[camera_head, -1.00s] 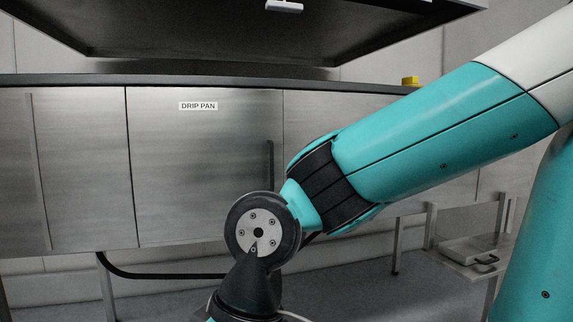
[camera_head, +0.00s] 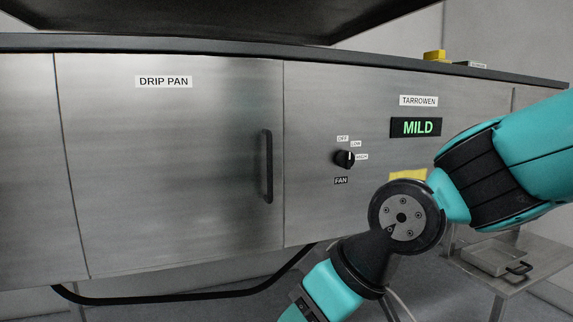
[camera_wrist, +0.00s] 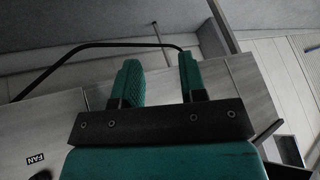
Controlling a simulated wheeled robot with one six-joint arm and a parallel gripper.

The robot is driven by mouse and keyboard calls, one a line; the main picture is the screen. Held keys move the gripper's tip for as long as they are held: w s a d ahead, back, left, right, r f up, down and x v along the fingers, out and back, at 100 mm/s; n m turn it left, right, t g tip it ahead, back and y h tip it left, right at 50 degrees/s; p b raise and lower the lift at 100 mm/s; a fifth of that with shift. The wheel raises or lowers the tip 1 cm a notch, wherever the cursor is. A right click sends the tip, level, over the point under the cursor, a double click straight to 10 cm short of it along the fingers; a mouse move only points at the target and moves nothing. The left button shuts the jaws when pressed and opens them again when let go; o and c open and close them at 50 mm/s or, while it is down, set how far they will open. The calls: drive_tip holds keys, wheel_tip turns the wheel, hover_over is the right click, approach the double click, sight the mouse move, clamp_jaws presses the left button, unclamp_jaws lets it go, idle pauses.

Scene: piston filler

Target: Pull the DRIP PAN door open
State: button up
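The DRIP PAN door (camera_head: 170,170) is a flat steel panel, closed flush with the cabinet front in the head view. Its white DRIP PAN label (camera_head: 164,82) is near the top. A black vertical bar handle (camera_head: 267,166) is at its right edge. My gripper (camera_wrist: 160,82) shows in the wrist view with its two green fingers apart and nothing between them. The gripper's fingers are out of the head view, where my arm bends below and right of the handle. The handle cannot be made out in the wrist view.
Right of the door is a panel with a FAN knob (camera_head: 345,159), a MILD display (camera_head: 416,127) and a yellow note (camera_head: 408,175). A black bar (camera_head: 170,298) runs under the cabinet. A side table (camera_head: 530,276) holds a tray (camera_head: 492,257) at lower right.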

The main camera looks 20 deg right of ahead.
sight(271, 165)
drive_tip(key=w+d+r+m+t+h, duration=0.1)
drive_tip(key=w+d+r+m+t, duration=0.1)
drive_tip(key=w+d+r+t, duration=0.35)
drive_tip(key=w+d+r+m+t+h, duration=0.1)
drive_tip(key=w+d+r+t, duration=0.2)
drive_tip(key=w+r+t, duration=0.45)
drive_tip(key=shift+t, duration=0.3)
drive_tip(key=w+a+p, duration=0.1)
drive_tip(key=w+p, duration=0.4)
drive_tip(key=w+a+p, duration=0.1)
drive_tip(key=w+p, duration=0.4)
drive_tip(key=w, duration=0.1)
drive_tip(key=w+a+p, duration=0.1)
drive_tip(key=w+p, duration=0.4)
drive_tip(key=w, duration=0.1)
drive_tip(key=shift+w+a+f, duration=0.1)
drive_tip(key=shift+w+f, duration=0.1)
drive_tip(key=shift+f, duration=0.15)
drive_tip(key=shift+w+a+f+p, duration=0.15)
drive_tip(key=shift+w+p, duration=0.2)
drive_tip(key=shift+w, duration=0.3)
clamp_jaws()
